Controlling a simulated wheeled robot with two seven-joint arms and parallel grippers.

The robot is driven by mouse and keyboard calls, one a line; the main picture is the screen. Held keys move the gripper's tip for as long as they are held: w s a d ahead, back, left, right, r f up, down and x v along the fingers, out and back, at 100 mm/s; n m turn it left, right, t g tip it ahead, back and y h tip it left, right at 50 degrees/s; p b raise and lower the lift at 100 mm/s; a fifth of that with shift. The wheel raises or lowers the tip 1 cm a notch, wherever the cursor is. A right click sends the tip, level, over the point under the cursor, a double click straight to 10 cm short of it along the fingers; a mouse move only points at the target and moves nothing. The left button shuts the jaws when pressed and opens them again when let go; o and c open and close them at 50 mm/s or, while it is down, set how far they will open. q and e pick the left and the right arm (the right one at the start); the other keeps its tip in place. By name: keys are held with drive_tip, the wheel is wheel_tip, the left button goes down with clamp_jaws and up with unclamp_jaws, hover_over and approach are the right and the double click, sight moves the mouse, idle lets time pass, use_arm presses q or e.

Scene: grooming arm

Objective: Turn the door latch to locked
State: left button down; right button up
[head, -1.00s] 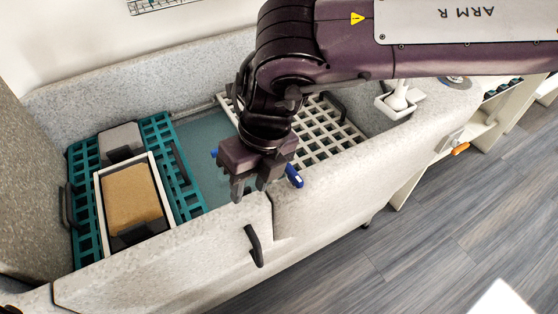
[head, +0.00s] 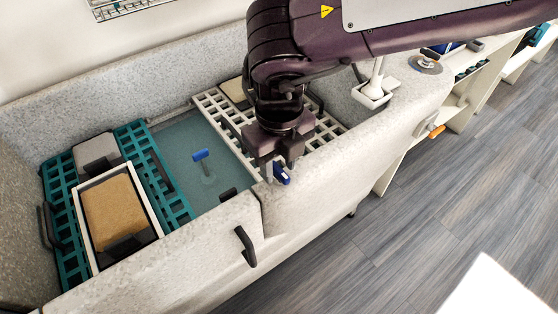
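A black catch (head: 228,194) sits on the rim left of the seam. The tub door (head: 190,250) looks closed, with a black handle (head: 245,246) on its outer face. My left gripper is out of view.
Inside the tub (head: 60,125) are a teal grate (head: 178,205) with a framed tan pad (head: 115,210), a white grate (head: 222,112) and a blue T-handled plug (head: 201,157). A white holder (head: 373,95) stands at the right.

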drive_tip(key=shift+f, duration=0.1)
drive_tip(key=shift+c, duration=0.2)
clamp_jaws()
